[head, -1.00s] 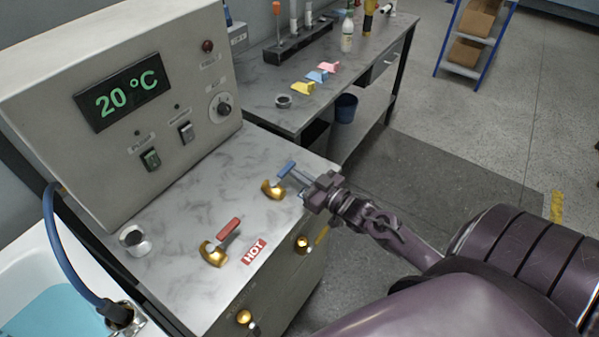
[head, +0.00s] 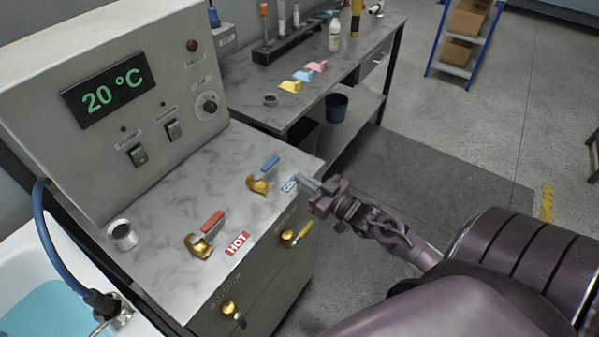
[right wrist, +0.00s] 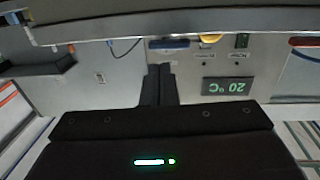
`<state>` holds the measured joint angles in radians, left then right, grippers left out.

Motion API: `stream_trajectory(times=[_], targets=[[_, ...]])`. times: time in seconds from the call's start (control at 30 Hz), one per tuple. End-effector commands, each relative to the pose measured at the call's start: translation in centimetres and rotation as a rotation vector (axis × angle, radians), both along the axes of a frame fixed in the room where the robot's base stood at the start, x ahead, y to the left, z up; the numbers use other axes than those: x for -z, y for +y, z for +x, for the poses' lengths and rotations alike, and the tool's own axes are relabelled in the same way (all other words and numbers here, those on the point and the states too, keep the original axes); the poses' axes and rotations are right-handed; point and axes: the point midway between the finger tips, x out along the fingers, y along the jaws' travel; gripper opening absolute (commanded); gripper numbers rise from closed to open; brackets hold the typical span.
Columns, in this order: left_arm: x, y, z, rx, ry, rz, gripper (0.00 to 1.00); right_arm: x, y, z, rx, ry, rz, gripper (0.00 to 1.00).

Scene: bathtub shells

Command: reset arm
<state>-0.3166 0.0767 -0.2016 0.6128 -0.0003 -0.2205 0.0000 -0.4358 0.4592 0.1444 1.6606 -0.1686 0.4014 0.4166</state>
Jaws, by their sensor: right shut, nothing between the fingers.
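My right gripper (head: 304,182) is shut and empty. In the head view its fingertips are near the right edge of the marbled counter, beside the COLD label and apart from the blue-handled brass tap (head: 260,183). In the right wrist view, which is upside down, its closed fingers (right wrist: 159,85) show in front of the control panel, with the blue handle (right wrist: 169,44) above them. The red-handled brass tap (head: 203,240) stands nearer on the counter by the HOT label (head: 237,244). My left gripper is not in view.
The control panel (head: 150,140) reads 20 °C. A tub with blue water (head: 45,312) and a hose lies at lower left. A bench (head: 245,95) with a bottle (head: 335,36) and colored shells stands behind; a dark blue bin (head: 336,107) is under it. Open floor lies at right.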

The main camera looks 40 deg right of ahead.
Motion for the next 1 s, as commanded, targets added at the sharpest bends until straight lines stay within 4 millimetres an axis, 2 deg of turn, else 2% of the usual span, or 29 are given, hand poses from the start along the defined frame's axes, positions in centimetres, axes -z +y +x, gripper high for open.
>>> stream_trajectory(times=[0.13, 0.3, 0.47, 0.63, 0.87, 0.97, 1.0], targets=[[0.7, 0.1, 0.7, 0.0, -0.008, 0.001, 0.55, 0.3, -0.7, -2.1, 0.0, 0.001, -0.002, 0.0], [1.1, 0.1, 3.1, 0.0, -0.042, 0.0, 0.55, 0.3, -1.6, -4.8, 0.0, 0.002, 0.0, 0.0], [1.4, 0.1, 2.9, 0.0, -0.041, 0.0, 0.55, 0.2, -2.3, -6.6, 0.0, 0.002, 0.0, 0.0], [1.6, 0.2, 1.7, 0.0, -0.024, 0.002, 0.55, 0.0, -2.6, -7.3, -0.001, 0.0, -0.001, 0.0], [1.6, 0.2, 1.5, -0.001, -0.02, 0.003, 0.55, 0.2, -2.6, -7.3, 0.002, 0.003, -0.001, 0.0], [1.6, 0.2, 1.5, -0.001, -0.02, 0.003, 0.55, 2.1, -3.1, -7.5, 0.028, 0.039, -0.001, 0.0], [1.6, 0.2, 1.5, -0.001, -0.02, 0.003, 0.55, 3.6, -3.4, -7.6, 0.049, 0.069, -0.004, 0.0]])
